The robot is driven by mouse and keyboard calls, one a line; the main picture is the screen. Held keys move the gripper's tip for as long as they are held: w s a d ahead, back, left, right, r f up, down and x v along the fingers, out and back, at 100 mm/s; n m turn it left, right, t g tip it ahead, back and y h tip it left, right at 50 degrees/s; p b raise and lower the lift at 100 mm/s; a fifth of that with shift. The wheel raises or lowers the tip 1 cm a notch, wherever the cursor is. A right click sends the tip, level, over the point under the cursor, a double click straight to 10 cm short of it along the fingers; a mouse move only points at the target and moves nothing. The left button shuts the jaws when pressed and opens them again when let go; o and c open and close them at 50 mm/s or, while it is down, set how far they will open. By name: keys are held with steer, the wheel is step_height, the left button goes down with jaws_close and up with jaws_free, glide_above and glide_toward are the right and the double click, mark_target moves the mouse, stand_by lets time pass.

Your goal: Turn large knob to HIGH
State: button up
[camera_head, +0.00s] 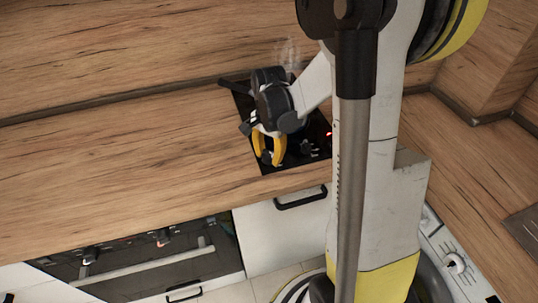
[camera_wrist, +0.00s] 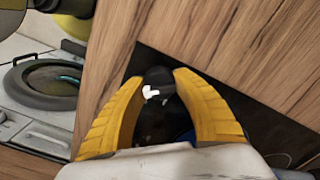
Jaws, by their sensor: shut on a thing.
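A black panel (camera_head: 320,124) is set into the wooden worktop; it also shows as a dark surface in the wrist view (camera_wrist: 225,88). My gripper (camera_head: 268,158) points down at the front part of this panel. In the wrist view its two yellow fingers (camera_wrist: 159,75) close around a dark round knob (camera_wrist: 159,75) with a small white mark on it. I take this as the large knob; no HIGH label is readable. The fingers and arm hide most of the knob in the head view.
A small dark knob-like shape (camera_head: 306,148) and a red light (camera_head: 328,134) are on the panel right of my gripper. The wooden worktop (camera_head: 130,150) to the left is clear. A white drawer front with a black handle (camera_head: 301,198) is below the panel.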

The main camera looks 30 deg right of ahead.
mark_target(269, 152)
steer(key=shift+m, duration=0.5)
steer(key=o, duration=1.2)
steer(key=shift+o, duration=0.2)
step_height(269, 152, up, 12)
